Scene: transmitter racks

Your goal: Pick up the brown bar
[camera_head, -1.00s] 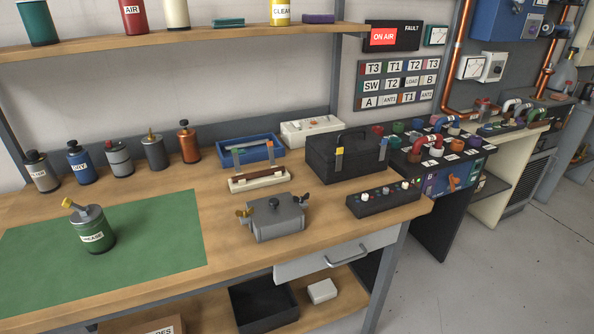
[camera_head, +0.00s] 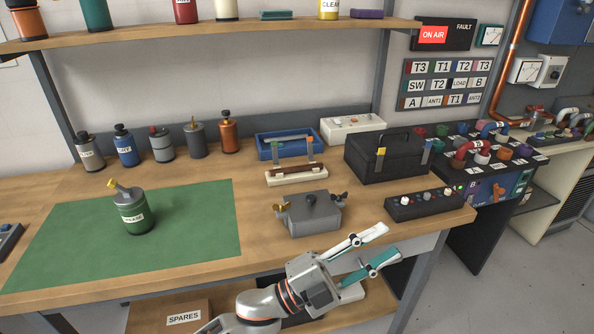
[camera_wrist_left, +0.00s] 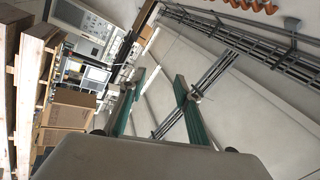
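The brown bar (camera_head: 299,169) lies across a white holder (camera_head: 292,181) on the workbench, behind the grey metal box. My right gripper is not in view.
A grey box with wing knobs (camera_head: 309,212) stands between my left gripper and the bar. A blue tray (camera_head: 264,150) is behind the holder, a black case (camera_head: 365,166) and a knob panel (camera_head: 411,205) to the right. The green mat (camera_head: 190,240) is mostly clear.

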